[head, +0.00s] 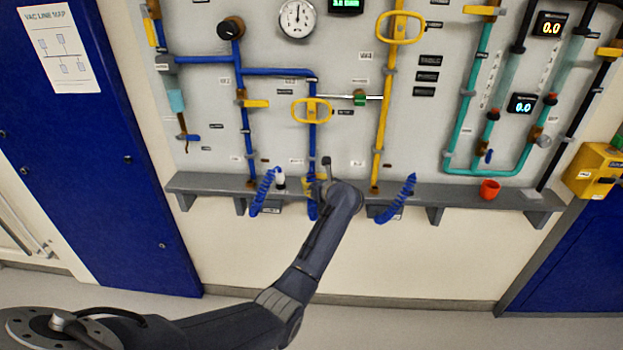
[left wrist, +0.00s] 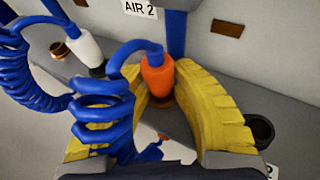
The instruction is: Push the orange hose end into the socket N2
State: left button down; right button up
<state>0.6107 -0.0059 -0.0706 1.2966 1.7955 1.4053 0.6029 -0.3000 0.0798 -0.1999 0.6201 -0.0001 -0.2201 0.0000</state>
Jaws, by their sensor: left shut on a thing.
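The orange hose end (left wrist: 157,76) is between the yellow fingers of my left gripper (left wrist: 160,98), which is shut on it. Its blue coiled hose (left wrist: 103,110) leaves from the top and hangs to the left. A brownish fitting shows just below the hose end; I cannot tell whether it is part of it or a socket. In the head view my left gripper (head: 318,184) is at the shelf, and the hose end is hidden there. A dark round socket (left wrist: 259,130) is right of the fingers. No N2 label is readable; one label at the lower right is cut to "2".
A white hose end (left wrist: 85,46) stands left of the fingers, near a brass ring (left wrist: 60,50). The grey shelf (head: 452,195) runs below the pipe panel. Another blue coil (head: 396,200) hangs to the right. A red-orange cup (head: 489,188) stands farther right on the shelf.

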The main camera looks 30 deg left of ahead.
aim_at(312, 170)
pick_arm(q)
jog(key=shift+w+r, duration=0.1)
jog(key=shift+r, duration=0.45)
dwell(0.6)
jog(key=shift+r, duration=0.4)
dwell(0.7)
jog(key=shift+r, duration=0.15)
jog(key=shift+r, duration=2.85)
dwell(0.5)
